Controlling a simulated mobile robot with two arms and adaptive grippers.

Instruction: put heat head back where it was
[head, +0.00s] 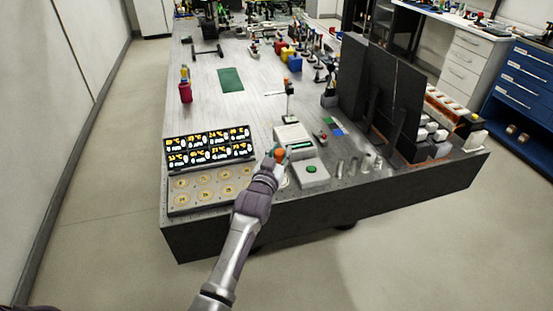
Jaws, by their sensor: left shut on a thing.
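My left gripper (273,160) is at the front edge of the bench, between a panel of round gold wells and a white instrument. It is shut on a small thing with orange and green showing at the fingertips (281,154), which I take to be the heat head. The fingers hide most of it, and I cannot tell whether it touches anything below. A white instrument (293,134) with a green strip stands just behind, and a grey block with a green button (311,169) lies to the right. My right gripper is not in view.
A bank of lit displays (210,147) stands behind the well panel (181,199) on the left. Dark monitors (380,85) and several small metal cylinders (352,165) stand on the right.

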